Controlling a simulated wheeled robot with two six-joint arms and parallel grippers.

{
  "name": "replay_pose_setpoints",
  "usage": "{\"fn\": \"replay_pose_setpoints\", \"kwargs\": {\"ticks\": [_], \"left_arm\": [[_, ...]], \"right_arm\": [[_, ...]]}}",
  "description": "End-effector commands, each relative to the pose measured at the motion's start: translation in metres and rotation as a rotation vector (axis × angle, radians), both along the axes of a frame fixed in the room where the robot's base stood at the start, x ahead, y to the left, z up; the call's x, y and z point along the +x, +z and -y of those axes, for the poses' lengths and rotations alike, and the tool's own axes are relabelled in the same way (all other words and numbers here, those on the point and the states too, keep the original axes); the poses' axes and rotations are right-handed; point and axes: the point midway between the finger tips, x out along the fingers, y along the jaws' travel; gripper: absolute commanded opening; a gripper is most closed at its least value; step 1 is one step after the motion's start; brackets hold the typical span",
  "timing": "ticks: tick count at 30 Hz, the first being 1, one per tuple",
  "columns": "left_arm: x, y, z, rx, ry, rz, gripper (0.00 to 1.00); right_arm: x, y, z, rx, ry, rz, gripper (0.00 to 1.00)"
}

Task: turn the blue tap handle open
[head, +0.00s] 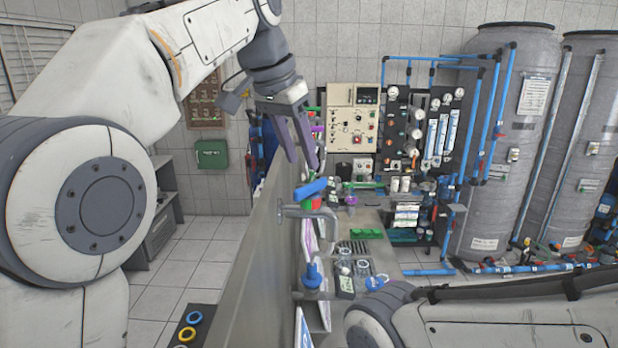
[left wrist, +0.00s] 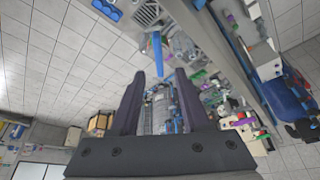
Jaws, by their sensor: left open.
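The blue tap handle (head: 311,188) sits on a grey pipe fitting beside the steel panel, near the middle of the head view. In the left wrist view a blue bar (left wrist: 158,54), which looks like this handle, shows just beyond the fingertips. My left gripper (head: 304,164) is open, with its fingers pointing down just above the handle. A small gap seems to lie between them; contact cannot be told. The left gripper also shows in the wrist view (left wrist: 157,77) with nothing between its fingers. My right gripper is out of view.
A second blue knob (head: 312,276) sits lower on the panel. The steel panel (head: 258,265) stands close beside the tap. A bench with glassware and a green tray (head: 366,233) lies to the right. Large grey tanks (head: 505,140) stand farther right. My right arm crosses the lower right.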

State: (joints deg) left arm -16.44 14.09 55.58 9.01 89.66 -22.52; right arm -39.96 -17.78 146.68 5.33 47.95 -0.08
Motion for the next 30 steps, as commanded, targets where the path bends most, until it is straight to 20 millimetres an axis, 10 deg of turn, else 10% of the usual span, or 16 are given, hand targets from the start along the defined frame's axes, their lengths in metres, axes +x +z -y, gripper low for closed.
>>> {"fn": "replay_pose_setpoints", "kwargs": {"ticks": [9, 21, 25, 30], "left_arm": [[0.014, -0.046, 0.014, 0.0, -0.003, -0.002, 0.46], [0.017, -0.055, 0.017, 0.0, -0.003, 0.002, 0.46], [0.017, -0.055, 0.016, 0.0, -0.003, 0.002, 0.04], [0.017, -0.055, 0.016, 0.0, -0.003, 0.001, 0.0]], "right_arm": [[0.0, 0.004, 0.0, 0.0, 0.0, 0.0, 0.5], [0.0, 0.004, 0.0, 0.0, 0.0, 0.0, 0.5], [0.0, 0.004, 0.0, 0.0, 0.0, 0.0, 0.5], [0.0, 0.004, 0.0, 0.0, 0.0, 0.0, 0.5]]}}
